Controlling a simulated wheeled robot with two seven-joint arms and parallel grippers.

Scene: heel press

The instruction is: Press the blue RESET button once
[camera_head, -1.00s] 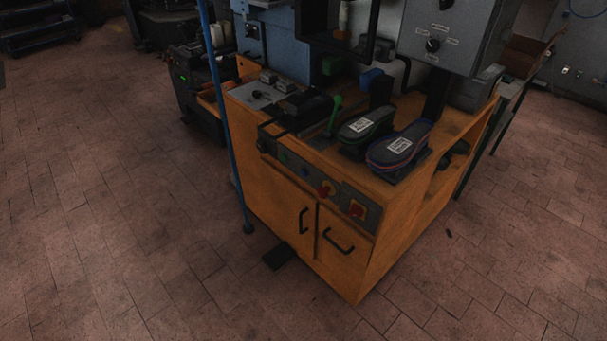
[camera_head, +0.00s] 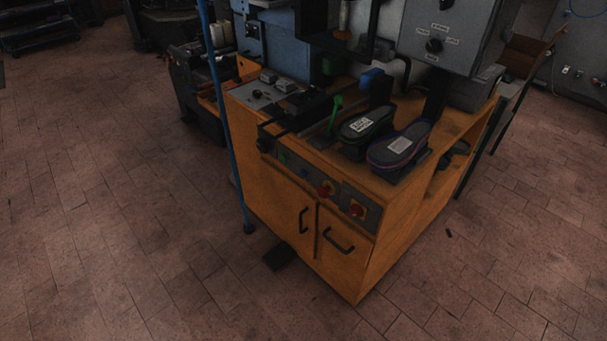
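An orange cabinet (camera_head: 275,205) with a press on top stands in the middle of the view. A grey control strip (camera_head: 342,190) runs along its upper front edge. On the strip are a small, dim blue spot (camera_head: 304,172), which looks like the blue button, and two red knobs on yellow plates, a left one (camera_head: 326,188) and a right one (camera_head: 357,209). The lettering beside them is too small to read. Neither of my grippers is in view, and nothing touches the strip.
Two dark shoe-shaped pads, one green-edged (camera_head: 366,123) and one purple-edged (camera_head: 398,148), lie on the cabinet top. A grey box with a dial (camera_head: 434,45) stands above. A blue pole (camera_head: 228,130) rises at the cabinet's left. The brick floor in front is clear except a black pedal (camera_head: 280,257).

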